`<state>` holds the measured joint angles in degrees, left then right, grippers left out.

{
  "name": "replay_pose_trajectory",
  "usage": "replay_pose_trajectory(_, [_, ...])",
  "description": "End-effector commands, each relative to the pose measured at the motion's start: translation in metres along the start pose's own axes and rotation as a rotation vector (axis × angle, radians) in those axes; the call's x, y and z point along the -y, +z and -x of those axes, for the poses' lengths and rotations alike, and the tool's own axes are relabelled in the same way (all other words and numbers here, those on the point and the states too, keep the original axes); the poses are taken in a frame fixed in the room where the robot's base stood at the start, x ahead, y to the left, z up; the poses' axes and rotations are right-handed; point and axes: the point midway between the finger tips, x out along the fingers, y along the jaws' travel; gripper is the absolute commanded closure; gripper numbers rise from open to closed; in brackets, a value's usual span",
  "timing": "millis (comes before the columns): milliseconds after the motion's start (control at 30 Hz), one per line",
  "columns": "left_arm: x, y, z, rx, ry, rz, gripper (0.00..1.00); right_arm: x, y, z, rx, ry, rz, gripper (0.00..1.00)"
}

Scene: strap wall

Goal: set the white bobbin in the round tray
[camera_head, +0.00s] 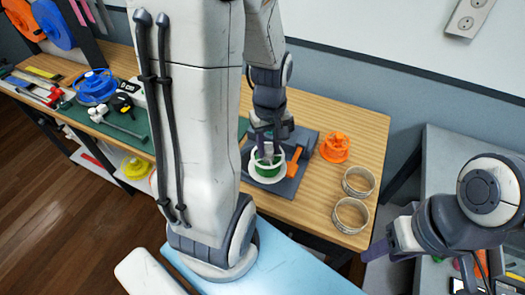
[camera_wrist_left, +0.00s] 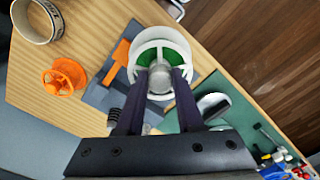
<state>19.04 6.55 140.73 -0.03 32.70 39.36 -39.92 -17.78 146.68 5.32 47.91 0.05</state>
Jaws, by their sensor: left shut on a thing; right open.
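The white bobbin (camera_head: 270,177) has a wide round white flange and green showing inside its rim. It is over the dark grey board at the middle of the bench, and the wrist view shows it from above (camera_wrist_left: 146,46). My left gripper (camera_head: 267,150) points down into it, shut on its pale central hub in the left wrist view (camera_wrist_left: 160,80). I cannot tell whether it touches the board. My right gripper (camera_head: 412,270) is open and empty, right of the bench.
An orange-handled tool (camera_head: 293,161) lies right beside the bobbin on the grey board (camera_head: 290,187). An orange spool (camera_head: 335,147) stands between the board and the rings. A blue spool (camera_head: 95,85) and tools lie at the left. My left arm hides part of the bench.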

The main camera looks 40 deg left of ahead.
Motion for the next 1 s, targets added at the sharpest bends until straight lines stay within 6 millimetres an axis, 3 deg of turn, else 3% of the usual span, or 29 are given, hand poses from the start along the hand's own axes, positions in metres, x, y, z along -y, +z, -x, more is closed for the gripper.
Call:
replay_pose_trajectory(333, [-0.004,-0.071,-0.044,0.004,-0.002,-0.013,1.0,0.001,-0.001,0.018,0.0,0.0,-0.001,0.5])
replay_pose_trajectory(500, [-0.004,-0.096,-0.059,0.002,-0.001,-0.016,1.0,0.002,-0.001,0.023,0.0,0.0,-0.001,0.5])
replay_pose_trajectory(667, [-0.003,-0.103,-0.068,0.002,-0.001,-0.016,1.0,0.002,-0.001,0.025,0.0,0.0,-0.001,0.5])
replay_pose_trajectory(1000, [-0.002,-0.104,-0.104,0.001,-0.001,-0.015,1.0,0.003,-0.002,0.035,0.0,0.0,-0.002,0.5])
